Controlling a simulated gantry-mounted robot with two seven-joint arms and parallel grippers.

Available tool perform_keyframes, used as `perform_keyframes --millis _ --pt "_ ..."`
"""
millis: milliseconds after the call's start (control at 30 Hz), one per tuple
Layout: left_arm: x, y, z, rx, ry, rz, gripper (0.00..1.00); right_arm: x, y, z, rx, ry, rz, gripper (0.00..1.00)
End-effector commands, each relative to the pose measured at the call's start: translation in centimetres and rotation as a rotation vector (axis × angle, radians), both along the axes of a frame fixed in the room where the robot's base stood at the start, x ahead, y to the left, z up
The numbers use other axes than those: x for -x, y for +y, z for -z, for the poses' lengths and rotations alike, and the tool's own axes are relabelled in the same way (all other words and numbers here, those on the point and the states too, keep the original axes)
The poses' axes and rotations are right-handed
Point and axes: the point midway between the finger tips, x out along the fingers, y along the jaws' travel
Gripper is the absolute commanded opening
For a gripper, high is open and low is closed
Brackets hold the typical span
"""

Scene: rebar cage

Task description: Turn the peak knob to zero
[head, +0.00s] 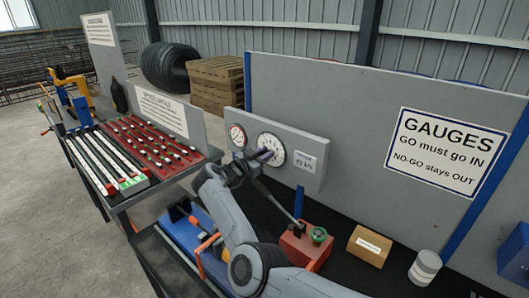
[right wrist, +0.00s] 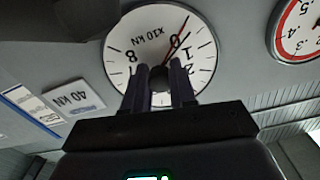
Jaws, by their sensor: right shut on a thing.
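The white dial gauge (head: 271,143) sits on a grey panel at the middle of the head view. In the right wrist view its face (right wrist: 120,38) appears turned over, with a thin red hand (right wrist: 181,28) passing close to the 0 mark. A small dark knob (right wrist: 160,76) stands at the dial's centre. My right gripper (head: 262,155) is at the dial; in the right wrist view its two fingers (right wrist: 160,84) are shut on the knob, one on each side. The fingers hide the part of the dial around its centre. My left gripper is not in view.
A smaller red-rimmed gauge (head: 237,135) is left of the dial, and a 40 kN plate (head: 306,161) is right of it. A red block (head: 304,244), a cardboard box (head: 369,245) and a grey-white can (head: 425,267) stand on the black bench top below.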

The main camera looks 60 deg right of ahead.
Motion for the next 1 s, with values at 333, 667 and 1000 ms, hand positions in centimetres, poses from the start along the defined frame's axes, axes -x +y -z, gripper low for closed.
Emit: perform_keyframes --millis 333,667,1000 --pt "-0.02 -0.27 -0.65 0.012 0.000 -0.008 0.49 0.01 0.01 -0.11 -0.021 0.145 0.000 0.00" --pt "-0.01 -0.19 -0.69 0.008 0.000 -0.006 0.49 0.01 0.00 -0.08 -0.025 0.171 0.000 0.00" --pt "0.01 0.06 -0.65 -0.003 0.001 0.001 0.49 0.01 0.01 -0.06 -0.025 0.170 0.000 0.42"
